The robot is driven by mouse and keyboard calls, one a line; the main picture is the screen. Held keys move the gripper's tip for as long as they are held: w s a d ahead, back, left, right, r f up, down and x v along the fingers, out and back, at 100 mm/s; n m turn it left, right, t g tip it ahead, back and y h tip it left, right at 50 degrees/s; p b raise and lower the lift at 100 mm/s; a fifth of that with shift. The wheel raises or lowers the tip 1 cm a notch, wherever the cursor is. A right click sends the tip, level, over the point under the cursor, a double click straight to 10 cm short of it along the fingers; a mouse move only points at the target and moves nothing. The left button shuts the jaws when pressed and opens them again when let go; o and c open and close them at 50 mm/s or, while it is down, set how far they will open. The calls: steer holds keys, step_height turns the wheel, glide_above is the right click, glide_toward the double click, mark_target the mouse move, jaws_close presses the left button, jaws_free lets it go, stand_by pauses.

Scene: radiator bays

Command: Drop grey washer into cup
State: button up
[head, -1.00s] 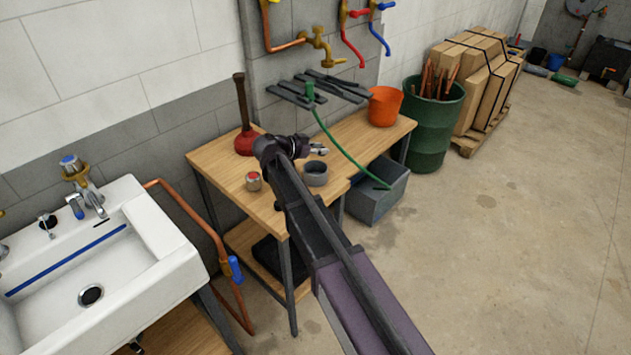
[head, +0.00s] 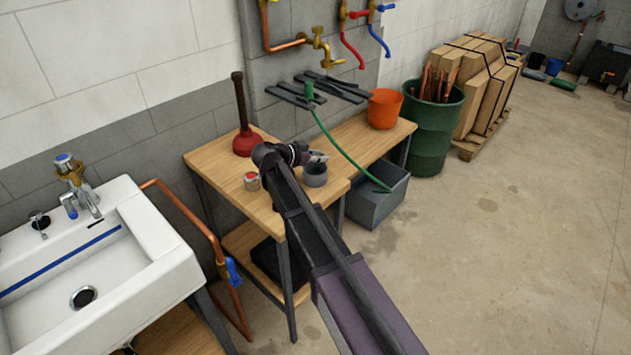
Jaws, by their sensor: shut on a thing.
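My gripper (head: 318,157) is at the end of my arm, low over the wooden bench, right at the far rim of the grey cup (head: 315,175). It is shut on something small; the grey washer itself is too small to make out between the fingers. The cup stands upright on the bench beside my arm, with its opening facing up. Whether the fingertips are over the opening or just behind it, I cannot tell.
A small red-topped tin (head: 251,181) stands left of my arm on the bench (head: 222,165). A red plunger (head: 246,142) stands behind. An orange bucket (head: 384,108) stands at the bench's far right. A green hose (head: 340,151) hangs over a grey bin (head: 377,200).

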mark_target(315, 174)
steer(key=shift+f+b, duration=1.1)
steer(key=shift+f, duration=0.35)
steer(key=o, duration=0.9)
steer(key=shift+r, duration=0.1)
